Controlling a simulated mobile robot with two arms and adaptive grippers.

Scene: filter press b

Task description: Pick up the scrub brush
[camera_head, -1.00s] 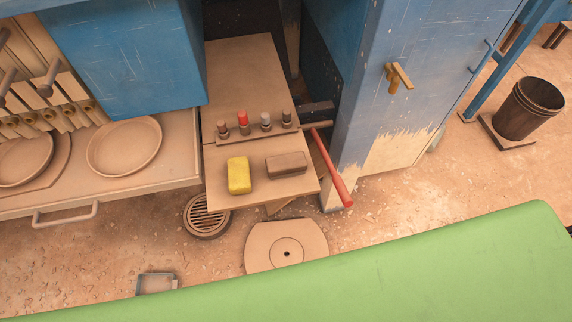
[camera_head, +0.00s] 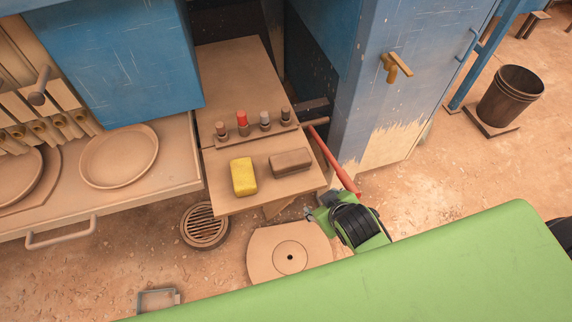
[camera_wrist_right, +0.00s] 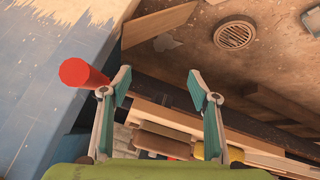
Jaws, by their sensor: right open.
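The scrub brush looks to be the brown block (camera_head: 290,161) lying flat on the small tan table beside a yellow sponge (camera_head: 243,176). Its bristles cannot be made out. My right gripper (camera_head: 313,211) is off the table's front right corner, apart from the brush. In the right wrist view my right gripper (camera_wrist_right: 159,86) is open, with nothing between its fingertips. My left gripper is not in view.
A red-ended bar (camera_head: 335,165) sticks out right of the table, close to my right gripper; its red end (camera_wrist_right: 82,74) is beside the left finger. Several small bottles stand in a rack (camera_head: 258,132) behind the brush. A blue cabinet (camera_head: 375,100) stands at right.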

